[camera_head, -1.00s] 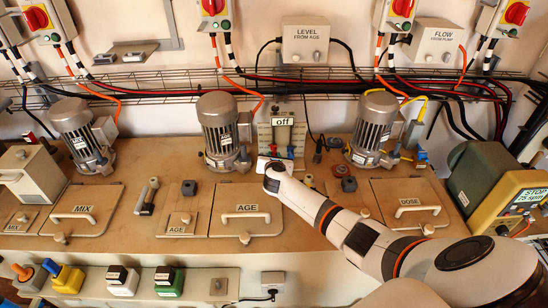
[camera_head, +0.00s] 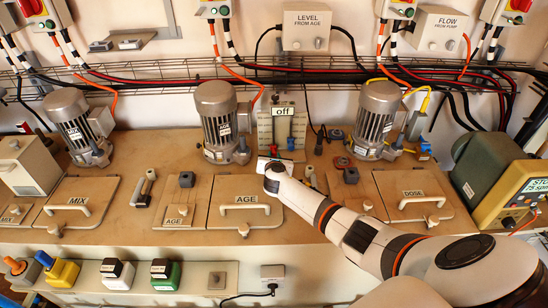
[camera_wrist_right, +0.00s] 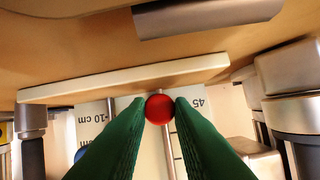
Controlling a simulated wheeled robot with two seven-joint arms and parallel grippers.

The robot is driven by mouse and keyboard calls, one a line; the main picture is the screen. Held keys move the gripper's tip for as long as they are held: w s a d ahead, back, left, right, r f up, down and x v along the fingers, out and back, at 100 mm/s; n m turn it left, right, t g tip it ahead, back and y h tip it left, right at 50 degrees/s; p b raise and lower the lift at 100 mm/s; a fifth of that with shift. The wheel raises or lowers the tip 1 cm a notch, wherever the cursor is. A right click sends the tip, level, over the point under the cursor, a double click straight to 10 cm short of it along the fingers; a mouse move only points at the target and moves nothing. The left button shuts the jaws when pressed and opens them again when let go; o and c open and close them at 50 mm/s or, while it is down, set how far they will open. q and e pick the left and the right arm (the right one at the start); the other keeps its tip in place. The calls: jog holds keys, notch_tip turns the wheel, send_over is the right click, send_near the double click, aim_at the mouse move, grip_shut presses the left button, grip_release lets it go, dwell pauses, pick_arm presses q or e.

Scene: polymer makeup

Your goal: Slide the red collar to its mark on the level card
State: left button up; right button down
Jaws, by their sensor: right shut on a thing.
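The red collar (camera_wrist_right: 160,111) is a small round red piece in the right wrist view, in front of a thin metal rod. It also shows in the head view (camera_head: 290,143), low on the pale level card (camera_head: 264,128) under the "off" display. My right gripper (camera_wrist_right: 159,101) has its two green fingertips closed on the collar from both sides. The card shows "10 cm" left of the collar and "45" right of it. A blue collar (camera_head: 274,144) sits to the left, mostly hidden by a finger in the wrist view. No target mark can be made out. My left gripper is out of view.
Grey motors stand on both sides of the card, at left (camera_head: 219,118) and right (camera_head: 374,118). The AGE lid (camera_head: 243,212) with its handle lies in front. Cables on a wire rack (camera_head: 170,77) cross the wall behind.

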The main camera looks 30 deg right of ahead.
jog(key=c, duration=1.3)
grip_release()
jog(key=shift+f, duration=0.2)
jog(key=shift+o, duration=0.2)
jog(key=shift+s+r, duration=0.1)
jog(key=shift+s+a+r, duration=0.1)
jog(key=shift+s+a, duration=0.05)
jog(key=shift+s, duration=0.05)
jog(key=p+v, duration=0.1)
jog(key=v, duration=1)
jog(key=shift+s+a+p, duration=0.15)
jog(key=shift+p, duration=0.25)
